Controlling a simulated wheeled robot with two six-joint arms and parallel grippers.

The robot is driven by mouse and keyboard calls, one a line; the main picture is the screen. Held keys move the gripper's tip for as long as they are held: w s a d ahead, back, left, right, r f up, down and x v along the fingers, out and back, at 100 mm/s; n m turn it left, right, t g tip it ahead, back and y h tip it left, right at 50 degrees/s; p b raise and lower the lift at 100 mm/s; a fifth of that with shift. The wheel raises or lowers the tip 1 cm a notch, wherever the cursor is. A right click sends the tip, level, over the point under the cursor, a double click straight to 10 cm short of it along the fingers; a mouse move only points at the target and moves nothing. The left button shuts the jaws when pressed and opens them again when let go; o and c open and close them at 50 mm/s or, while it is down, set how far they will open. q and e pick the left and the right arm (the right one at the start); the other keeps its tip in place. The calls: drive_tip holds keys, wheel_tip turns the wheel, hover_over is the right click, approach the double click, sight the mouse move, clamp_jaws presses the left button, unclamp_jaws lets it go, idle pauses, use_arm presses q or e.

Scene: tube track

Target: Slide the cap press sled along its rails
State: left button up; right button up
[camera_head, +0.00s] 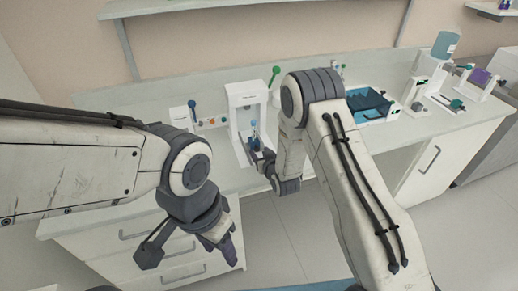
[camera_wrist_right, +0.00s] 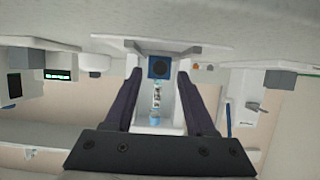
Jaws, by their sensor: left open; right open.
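The white cap press (camera_head: 246,98) stands on the bench, an arch-like frame in the middle of the head view. A small tube with a blue cap (camera_head: 254,132) stands upright at its front. In the right wrist view, which looks upside down, the tube (camera_wrist_right: 156,98) shows between the fingers, at a dark blue block (camera_wrist_right: 158,67) that looks like the sled. My right gripper (camera_head: 259,157) is open at the press's front; its fingers (camera_wrist_right: 162,100) flank the tube in view, contact unclear. The rails are mostly hidden. My left gripper (camera_head: 228,250) is open and empty, low before the drawers.
A blue tray (camera_head: 369,103) and white devices (camera_head: 416,93) stand right of the press. A white box (camera_head: 181,117) and small coloured knobs (camera_head: 211,121) are left of it. A drawer cabinet (camera_head: 120,235) is below the bench. Floor in front is clear.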

drive_tip(key=shift+x, duration=0.9)
clamp_jaws()
idle(0.9)
